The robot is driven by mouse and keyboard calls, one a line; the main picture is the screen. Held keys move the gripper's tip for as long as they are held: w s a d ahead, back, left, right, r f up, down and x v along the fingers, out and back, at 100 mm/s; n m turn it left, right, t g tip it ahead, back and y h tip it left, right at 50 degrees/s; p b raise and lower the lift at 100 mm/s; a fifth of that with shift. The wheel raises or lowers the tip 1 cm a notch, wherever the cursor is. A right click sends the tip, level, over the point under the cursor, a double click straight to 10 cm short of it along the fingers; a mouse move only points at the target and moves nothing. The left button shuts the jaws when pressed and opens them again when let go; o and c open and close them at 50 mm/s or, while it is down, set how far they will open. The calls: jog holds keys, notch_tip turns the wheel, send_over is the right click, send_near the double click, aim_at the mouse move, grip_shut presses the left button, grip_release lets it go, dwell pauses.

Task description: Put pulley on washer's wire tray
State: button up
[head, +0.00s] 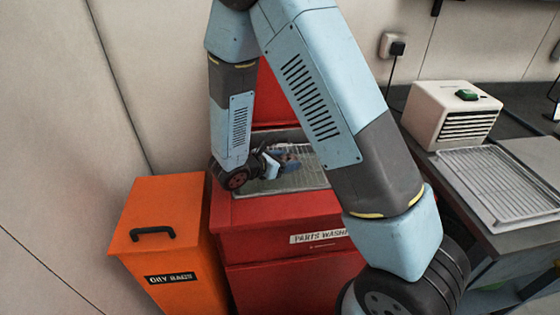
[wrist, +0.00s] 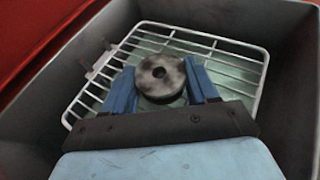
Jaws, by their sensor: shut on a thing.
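The pulley (wrist: 160,77) is a dark grey, worn disc with a round hole in its middle. My gripper (wrist: 161,84) is shut on it, with one blue finger at each side. The washer's wire tray (wrist: 228,48) is a white wire grid inside the grey basin, and in the wrist view the pulley appears over it. I cannot tell whether the pulley touches the wires. In the head view my gripper (head: 272,164) is inside the red parts washer (head: 290,250), over the left part of the wire tray (head: 312,172). The pulley is hard to make out there.
An orange bin (head: 165,240) with a black handle stands left of the washer. On the right, a bench carries another wire rack (head: 500,185) and a beige vented box (head: 450,112) with a green object (head: 466,95) on top. The basin's walls (wrist: 290,100) surround my gripper.

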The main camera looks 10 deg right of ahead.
jog(key=shift+f, duration=0.55)
jog(key=o, duration=1.3)
jog(key=shift+o, duration=0.2)
jog(key=shift+r, duration=0.1)
jog(key=shift+r, duration=0.6)
jog(key=v, duration=1.2)
